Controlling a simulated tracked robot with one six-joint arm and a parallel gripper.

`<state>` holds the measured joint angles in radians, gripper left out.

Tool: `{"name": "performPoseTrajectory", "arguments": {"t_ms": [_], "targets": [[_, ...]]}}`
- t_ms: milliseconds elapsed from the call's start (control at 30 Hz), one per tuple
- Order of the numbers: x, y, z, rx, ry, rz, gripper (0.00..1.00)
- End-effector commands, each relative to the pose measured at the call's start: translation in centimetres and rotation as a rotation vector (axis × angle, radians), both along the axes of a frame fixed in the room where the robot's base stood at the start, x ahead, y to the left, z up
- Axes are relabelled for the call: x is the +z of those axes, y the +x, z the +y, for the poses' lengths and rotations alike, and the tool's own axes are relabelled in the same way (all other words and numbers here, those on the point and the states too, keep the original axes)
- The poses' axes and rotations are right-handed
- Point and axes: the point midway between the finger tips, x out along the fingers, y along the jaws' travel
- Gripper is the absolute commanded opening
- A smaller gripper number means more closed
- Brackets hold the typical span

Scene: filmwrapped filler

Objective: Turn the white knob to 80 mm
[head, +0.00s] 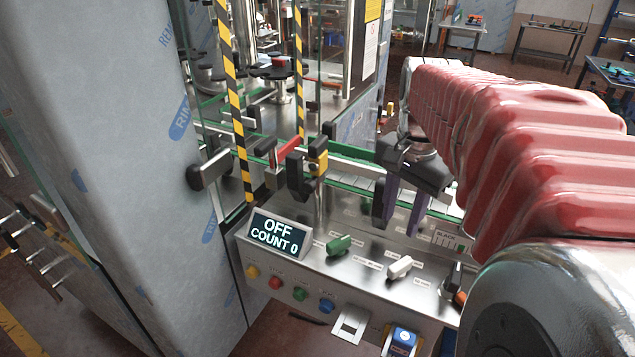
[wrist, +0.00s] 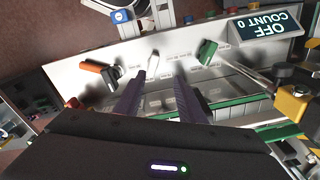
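The white knob (head: 400,267) sits on the sloped metal panel, between the green knob and a black-and-orange control. It also shows in the wrist view (wrist: 153,63), just beyond my fingertips. My gripper (head: 401,222) is above and behind the white knob, with its two purple fingers pointing down. The fingers are apart with nothing between them, as the wrist view also shows (wrist: 159,82). They appear clear of the knob. Small labels lie around the knob, but the markings are too small to read.
The green knob (head: 340,244) is left of the white knob; the black-and-orange control (head: 455,281) is right. A display (head: 279,235) reads "OFF COUNT 0". Coloured buttons (head: 300,293) line the front face. A green-edged conveyor (head: 350,166) runs behind the panel.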

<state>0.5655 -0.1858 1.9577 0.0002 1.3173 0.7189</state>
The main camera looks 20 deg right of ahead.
Motion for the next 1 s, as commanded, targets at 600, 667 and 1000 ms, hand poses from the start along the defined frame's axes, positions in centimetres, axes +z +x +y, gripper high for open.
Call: {"name": "performPoseTrajectory", "arguments": {"t_ms": [600,667,1000], "targets": [[-0.1,-0.3,-2.9,-0.156,0.032,0.043,0.36],[-0.4,-0.4,-2.9,-0.156,0.032,0.044,0.36],[-4.3,-0.4,-2.8,-0.155,0.034,0.045,0.36]]}}
